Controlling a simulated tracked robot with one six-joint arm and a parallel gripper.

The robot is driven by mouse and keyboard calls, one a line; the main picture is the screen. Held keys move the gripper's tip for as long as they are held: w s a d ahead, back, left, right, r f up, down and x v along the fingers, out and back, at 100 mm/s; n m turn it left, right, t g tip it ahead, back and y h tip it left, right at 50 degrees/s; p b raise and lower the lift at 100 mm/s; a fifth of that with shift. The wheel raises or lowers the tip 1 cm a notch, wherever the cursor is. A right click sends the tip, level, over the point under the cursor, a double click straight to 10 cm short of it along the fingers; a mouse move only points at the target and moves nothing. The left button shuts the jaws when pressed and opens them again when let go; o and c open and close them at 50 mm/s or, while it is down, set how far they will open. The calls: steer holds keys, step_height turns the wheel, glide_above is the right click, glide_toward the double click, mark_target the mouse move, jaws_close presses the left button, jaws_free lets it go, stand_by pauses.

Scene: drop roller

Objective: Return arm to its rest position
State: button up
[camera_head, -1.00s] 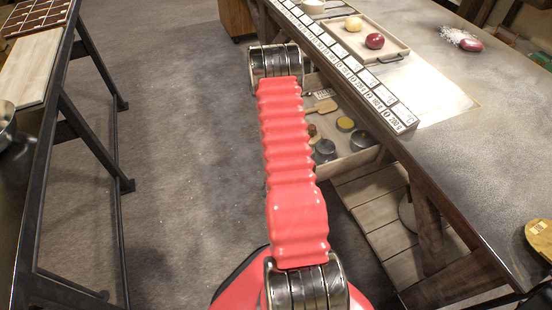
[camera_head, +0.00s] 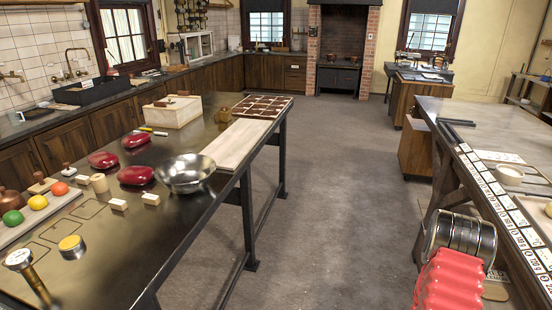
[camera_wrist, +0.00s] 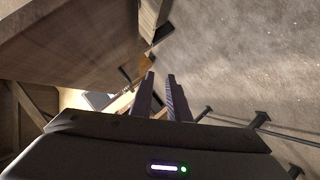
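My arm shows in the head view at the lower right, a red ribbed link with a shiny metal joint, beside the right-hand table (camera_head: 490,130). My gripper is not visible in the head view. In the wrist view my gripper (camera_wrist: 160,85) shows two dark fingers with a narrow gap between them. Nothing shows held in the gap. The fingers point past a wooden table structure (camera_wrist: 75,45) on the left, with the grey floor (camera_wrist: 240,60) to the right.
A left-hand table (camera_head: 105,240) carries a metal bowl (camera_head: 186,173), several red objects and a pale board (camera_head: 237,144). A grey floor aisle (camera_head: 330,180) runs clear between the tables. Small cabinets (camera_head: 415,148) stand farther back on the right.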

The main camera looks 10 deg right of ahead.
steer(key=s+a+f+m+g+y, duration=0.2)
steer(key=s+a+f+g+y, duration=0.15)
steer(key=f, duration=0.35)
steer(key=a+r+m+g+y, duration=0.2)
steer(key=a+r+y, duration=0.1)
steer(key=a, duration=0.2)
steer(key=s+a+r+n+y, duration=0.1)
steer(key=a+r, duration=0.7)
steer(key=r, duration=0.6)
steer(key=s+a+r+n+t, duration=0.1)
steer(key=a+r, duration=0.6)
steer(key=r, duration=0.8)
steer(key=s+a+r+n+t+y, duration=0.1)
steer(key=a+r, duration=0.7)
steer(key=r, duration=0.6)
steer(key=shift+a+r+y, duration=0.3)
steer(key=shift+a+y, duration=0.05)
steer(key=shift+s, duration=0.1)
